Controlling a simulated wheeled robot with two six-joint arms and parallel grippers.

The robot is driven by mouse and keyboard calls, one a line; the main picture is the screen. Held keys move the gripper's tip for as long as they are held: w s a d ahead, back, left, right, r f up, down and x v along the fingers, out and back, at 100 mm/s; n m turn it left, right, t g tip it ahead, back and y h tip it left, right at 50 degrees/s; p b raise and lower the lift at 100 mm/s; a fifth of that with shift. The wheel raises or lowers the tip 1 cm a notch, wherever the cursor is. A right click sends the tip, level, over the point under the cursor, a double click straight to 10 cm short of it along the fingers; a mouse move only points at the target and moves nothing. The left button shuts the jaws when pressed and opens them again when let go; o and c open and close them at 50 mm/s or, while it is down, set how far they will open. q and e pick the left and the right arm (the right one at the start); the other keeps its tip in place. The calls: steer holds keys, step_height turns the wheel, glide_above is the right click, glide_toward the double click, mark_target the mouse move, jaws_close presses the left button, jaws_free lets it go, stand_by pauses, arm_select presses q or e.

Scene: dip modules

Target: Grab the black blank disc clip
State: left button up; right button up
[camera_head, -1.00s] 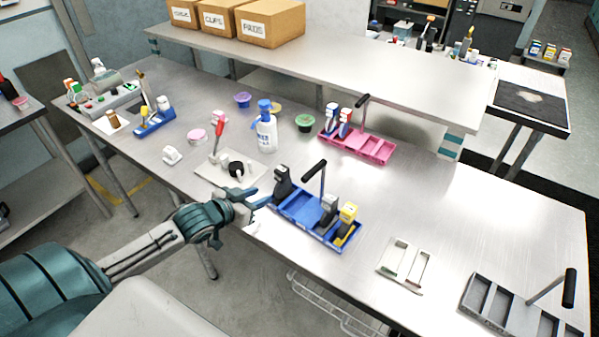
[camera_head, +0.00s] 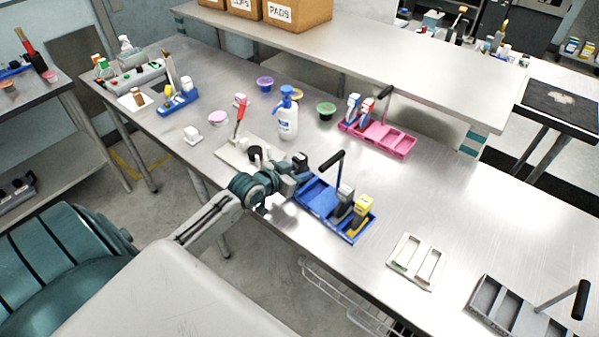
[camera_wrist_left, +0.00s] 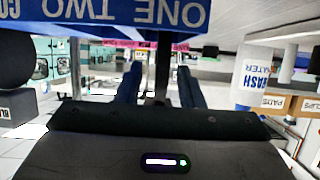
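The blue tray (camera_head: 318,199) with an upright black handle stands near the table's front edge. A black clip (camera_head: 301,160) shows at its left end, partly hidden by my left gripper (camera_head: 292,178). I cannot read a label on it. A grey-black clip (camera_head: 345,194) and a yellow clip (camera_head: 362,205) stand at the tray's right end. In the left wrist view the picture is upside down: the tray's lettered blue side (camera_wrist_left: 110,14) fills the top. My left gripper's blue fingers (camera_wrist_left: 160,88) are apart, with no held thing visible between them. My right gripper is not in view.
A white plate (camera_head: 232,153) with a black-topped piece and a red-handled tool lies left of the gripper. A white wash bottle (camera_head: 288,120) stands behind. A pink tray (camera_head: 384,138) sits farther back. Bare table (camera_head: 470,210) lies to the right.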

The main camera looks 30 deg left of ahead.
arm_select(q)
steer(key=shift+w+d+f, duration=0.15)
steer(key=shift+w, duration=0.55)
steer(key=shift+w+f, duration=0.25)
steer(key=shift+w, duration=0.05)
steer(key=shift+w+d, duration=0.1)
steer(key=shift+w, duration=0.05)
jaws_close()
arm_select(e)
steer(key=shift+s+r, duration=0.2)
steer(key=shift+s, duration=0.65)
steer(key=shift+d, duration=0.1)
